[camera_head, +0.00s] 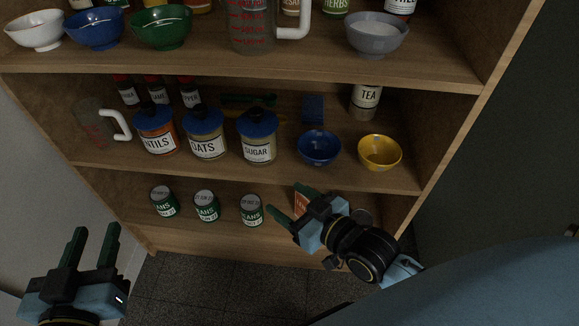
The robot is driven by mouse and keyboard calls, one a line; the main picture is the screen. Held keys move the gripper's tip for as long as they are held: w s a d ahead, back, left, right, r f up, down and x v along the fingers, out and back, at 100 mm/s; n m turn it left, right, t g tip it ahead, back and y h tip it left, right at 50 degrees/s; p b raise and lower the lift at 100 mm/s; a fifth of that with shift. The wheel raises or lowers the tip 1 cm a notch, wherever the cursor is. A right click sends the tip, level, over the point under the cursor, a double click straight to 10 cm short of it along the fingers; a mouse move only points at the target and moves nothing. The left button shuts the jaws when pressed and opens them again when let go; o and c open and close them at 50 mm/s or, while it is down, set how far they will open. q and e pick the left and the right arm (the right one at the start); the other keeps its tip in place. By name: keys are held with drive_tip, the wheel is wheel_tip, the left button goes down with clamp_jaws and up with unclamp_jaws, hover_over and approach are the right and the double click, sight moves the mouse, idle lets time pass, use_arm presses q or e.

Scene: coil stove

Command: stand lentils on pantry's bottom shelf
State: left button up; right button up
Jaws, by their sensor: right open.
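A jar labelled "NTILS" (156,134), its first letters out of sight, stands upright on the middle shelf. It has orange contents and a blue lid, and is left of the oats jar. The pantry's bottom shelf (230,240) holds several bean cans. My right gripper (285,198) is open in front of the bottom shelf, right of the cans. An orange item (301,201) shows behind its fingers, mostly hidden; I cannot tell what it is or whether they touch it. My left gripper (95,229) is open and empty at the lower left, away from the shelves.
The oats jar (205,146), sugar jar (257,149), blue bowl (319,148) and yellow bowl (380,153) fill the middle shelf's front. Bean cans (164,202) (206,206) (251,210) stand on the bottom shelf. A glass pitcher (99,126) stands at the middle shelf's left end.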

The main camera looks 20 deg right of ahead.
wheel_tip(320, 180, up, 12)
drive_tip(key=s+a+t+h, duration=0.1)
drive_tip(key=shift+s+a+m+t, duration=0.25)
drive_tip(key=shift+a+m+t, duration=0.05)
drive_tip(key=shift+m+t, duration=0.1)
drive_tip(key=shift+c, duration=0.3)
